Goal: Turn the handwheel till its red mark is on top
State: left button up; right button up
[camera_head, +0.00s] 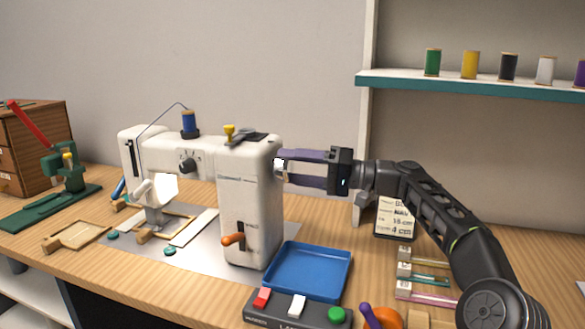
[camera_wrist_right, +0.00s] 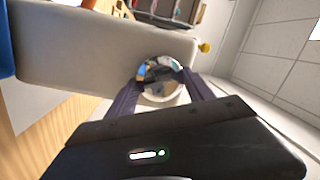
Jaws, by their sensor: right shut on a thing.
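A white sewing machine (camera_head: 245,190) stands on the wooden table. The handwheel (camera_wrist_right: 162,82) is on the machine's right end and shows as a shiny round wheel with a pale rim in the right wrist view. My right gripper (camera_head: 283,166) reaches in from the right, level with the upper part of the machine. Its two purple fingers are on either side of the handwheel and shut on it. In the head view the fingers hide most of the wheel. I cannot make out the red mark in either view. My left gripper is not in view.
A blue tray (camera_head: 308,271) and a control box (camera_head: 297,309) with red, white and green buttons lie in front of the machine. A label stand (camera_head: 395,215) is below my right forearm. A shelf (camera_head: 470,86) with spools is above right.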

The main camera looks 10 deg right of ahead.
jog(key=o, duration=1.4)
jog(key=shift+c, duration=0.2)
jog(key=v, duration=0.7)
jog(key=shift+s+d, duration=0.25)
jog(key=shift+d, duration=0.1)
jog(key=shift+f, duration=0.1)
